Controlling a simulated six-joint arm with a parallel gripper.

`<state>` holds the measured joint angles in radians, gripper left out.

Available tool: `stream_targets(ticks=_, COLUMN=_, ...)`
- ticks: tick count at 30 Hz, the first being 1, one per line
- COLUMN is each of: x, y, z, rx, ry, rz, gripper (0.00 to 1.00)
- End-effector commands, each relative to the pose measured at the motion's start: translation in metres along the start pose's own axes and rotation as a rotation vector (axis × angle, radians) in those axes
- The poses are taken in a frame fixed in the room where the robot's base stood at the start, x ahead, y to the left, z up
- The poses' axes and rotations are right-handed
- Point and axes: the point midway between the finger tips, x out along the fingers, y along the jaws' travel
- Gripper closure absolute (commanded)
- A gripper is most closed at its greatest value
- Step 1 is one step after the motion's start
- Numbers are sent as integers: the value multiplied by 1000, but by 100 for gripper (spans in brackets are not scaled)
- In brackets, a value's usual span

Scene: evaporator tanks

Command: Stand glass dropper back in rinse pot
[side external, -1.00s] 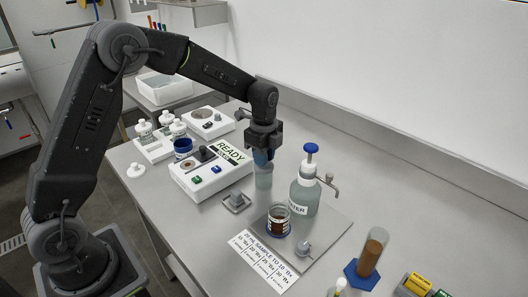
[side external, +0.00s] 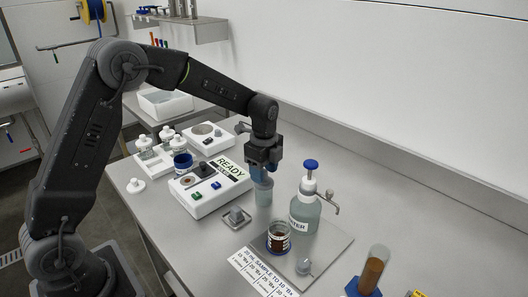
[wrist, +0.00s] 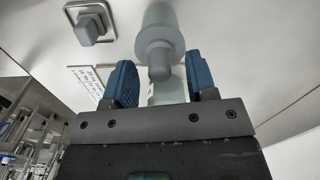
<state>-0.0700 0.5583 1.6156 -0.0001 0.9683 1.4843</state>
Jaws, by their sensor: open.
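The rinse pot (side external: 264,196), a pale translucent cylinder, stands on the bench left of the dispenser bottle. My gripper (side external: 262,178) points down just above it, its blue fingers hiding what is at the pot's mouth in the side view. In the wrist view the blue fingers of my gripper (wrist: 161,80) are spread apart. The dropper's grey bulb (wrist: 159,66), with a wide collar, shows between them, apart from both fingers. Its collar meets a pale translucent body. The dropper's glass tip cannot be made out.
The dispenser bottle (side external: 306,212) with a blue knob stands close on the pot's right. A grey holder (side external: 237,217) is at its front left. A jar of brown liquid (side external: 279,240) sits on a grey plate. The white READY instrument (side external: 214,188) is left.

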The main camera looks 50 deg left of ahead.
Motion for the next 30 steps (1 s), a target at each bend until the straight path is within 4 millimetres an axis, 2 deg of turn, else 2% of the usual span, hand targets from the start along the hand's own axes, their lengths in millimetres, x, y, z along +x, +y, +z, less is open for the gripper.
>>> stream_targets(ticks=12, x=-88, y=-1, z=0, rx=0, ry=1, rz=-6, gripper=48)
stream_targets(ticks=16, x=-110, y=0, z=0, rx=0, ry=0, rz=-4, gripper=48)
stream_targets(ticks=21, x=-126, y=0, z=0, rx=0, ry=0, rz=-2, gripper=48)
stream_targets(ticks=30, x=-130, y=0, z=0, rx=0, ry=0, rz=0, gripper=48)
